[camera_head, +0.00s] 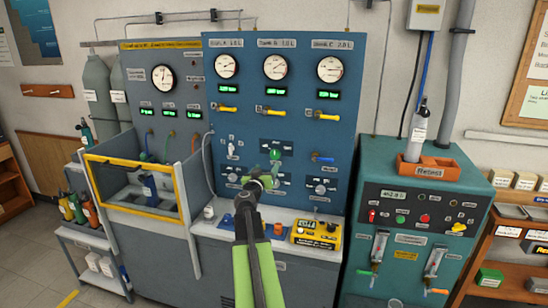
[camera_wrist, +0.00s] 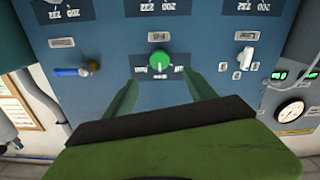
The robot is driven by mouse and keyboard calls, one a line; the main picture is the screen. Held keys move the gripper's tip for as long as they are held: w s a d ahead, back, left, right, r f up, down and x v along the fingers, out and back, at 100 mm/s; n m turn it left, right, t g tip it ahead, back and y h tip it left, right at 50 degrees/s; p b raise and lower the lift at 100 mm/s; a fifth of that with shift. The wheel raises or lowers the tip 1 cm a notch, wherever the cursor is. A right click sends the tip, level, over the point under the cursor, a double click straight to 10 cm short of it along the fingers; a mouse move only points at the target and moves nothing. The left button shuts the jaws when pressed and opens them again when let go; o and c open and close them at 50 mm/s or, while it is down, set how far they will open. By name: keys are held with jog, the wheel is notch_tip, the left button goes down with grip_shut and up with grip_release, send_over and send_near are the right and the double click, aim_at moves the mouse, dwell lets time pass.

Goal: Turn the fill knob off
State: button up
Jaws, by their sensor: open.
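The green fill knob (camera_wrist: 158,61) sits on the blue panel in the wrist view, below a small label that reads "Fill", with small labels on either side. A pale mark shows on its face; its exact setting is hard to read. It also shows as a green knob in the head view (camera_head: 275,154), just above my gripper (camera_head: 268,178). In the wrist view my gripper (camera_wrist: 161,78) is open, its two green fingers on either side of the knob and apart from it. Contact with the panel cannot be told.
A white selector knob (camera_wrist: 246,55) and a blue-handled valve (camera_wrist: 70,71) flank the fill knob. Gauges (camera_head: 275,67) and yellow valve handles (camera_head: 275,112) are above. A yellow box (camera_head: 317,235) stands on the ledge below. A teal cabinet (camera_head: 430,180) stands at right.

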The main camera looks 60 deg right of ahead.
aim_at(274, 156)
jog(key=x, duration=1.2)
jog(key=shift+a, duration=0.1)
jog(key=shift+c, duration=0.5)
jog(key=c, duration=1.2)
jog(key=shift+w, duration=0.15)
jog(key=shift+c, duration=0.5)
